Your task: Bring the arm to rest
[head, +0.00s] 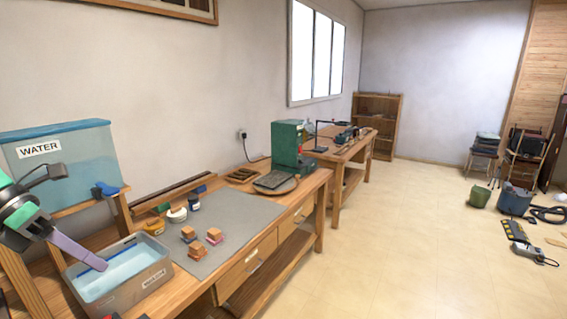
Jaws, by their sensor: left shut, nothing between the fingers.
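My left arm comes in from the left edge. Its left gripper (100,264) has long purple fingers that are shut and empty. The fingers point down and to the right, over the open grey bin (158,276) on the workbench (195,292). The bin holds pale blue water (115,272); I cannot tell whether the fingertips touch it. My right gripper is not in view. No piano keys can be made out.
A blue-lidded tank labelled WATER (85,165) stands on a wooden stand behind the gripper. Several small blocks (213,236) lie on a grey mat (245,215). A green machine (287,146) stands farther back.

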